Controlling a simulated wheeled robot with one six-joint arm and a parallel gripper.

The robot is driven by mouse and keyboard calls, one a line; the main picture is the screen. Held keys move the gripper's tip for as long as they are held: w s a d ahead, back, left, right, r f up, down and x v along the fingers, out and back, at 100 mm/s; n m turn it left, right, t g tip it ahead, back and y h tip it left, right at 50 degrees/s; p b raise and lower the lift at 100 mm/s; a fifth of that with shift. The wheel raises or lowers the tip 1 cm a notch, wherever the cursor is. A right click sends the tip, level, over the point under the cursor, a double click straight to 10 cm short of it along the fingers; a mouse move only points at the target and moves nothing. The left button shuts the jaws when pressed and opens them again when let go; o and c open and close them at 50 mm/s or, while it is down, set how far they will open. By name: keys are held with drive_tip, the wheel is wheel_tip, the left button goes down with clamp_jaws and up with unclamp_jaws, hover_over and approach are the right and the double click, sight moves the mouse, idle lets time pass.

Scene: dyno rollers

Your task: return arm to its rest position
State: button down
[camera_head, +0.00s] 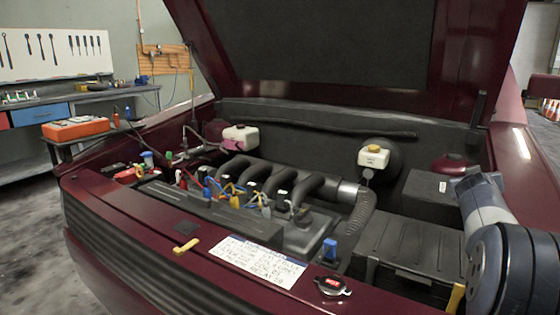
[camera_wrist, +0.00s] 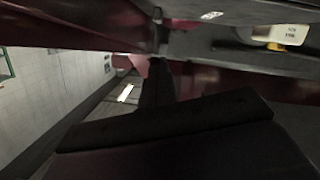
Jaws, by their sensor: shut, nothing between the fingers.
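My arm (camera_head: 490,235) stands at the right of the head view, in front of the right side of the engine bay, its big dark joint low at the picture's edge. My gripper (camera_wrist: 157,66) shows in the wrist view as a dark shape rising from the bottom middle. It is shut and empty, and no object is seen held. The head view does not show the gripper's fingertips.
The maroon car's hood (camera_head: 340,45) is raised over the engine bay. A white reservoir with a yellow cap (camera_head: 373,157) sits at the back. A black-and-red cap (camera_head: 333,286) and a paper note (camera_head: 262,262) lie on the front edge. A workbench (camera_head: 70,105) is at left.

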drive_tip(key=p+x, duration=0.1)
drive_tip(key=x, duration=0.2)
drive_tip(key=p+x, duration=0.2)
drive_tip(key=x, duration=0.1)
drive_tip(key=r+p+x, duration=0.1)
drive_tip(key=x, duration=0.2)
drive_tip(key=shift+w+f+p, duration=0.1)
drive_tip(key=shift+w+p, duration=0.2)
drive_tip(key=shift+w, duration=0.15)
drive_tip(key=w+a+r+n+h+p, duration=0.2)
drive_tip(key=w+a+r+n+p, duration=0.3)
drive_tip(key=a+r, duration=0.4)
drive_tip(key=w+a+f+n+h+p, duration=0.2)
drive_tip(key=w+a+n+p, duration=0.5)
drive_tip(key=w+a+p, duration=0.4)
drive_tip(key=shift+w+a+f+n+p, duration=0.3)
drive_tip(key=shift+a+f+p, duration=0.4)
drive_tip(key=shift+a+p, duration=1.25)
drive_tip(key=shift+s+a+b, duration=0.1)
drive_tip(key=shift+a+b, duration=0.25)
drive_tip(key=shift+b, duration=0.15)
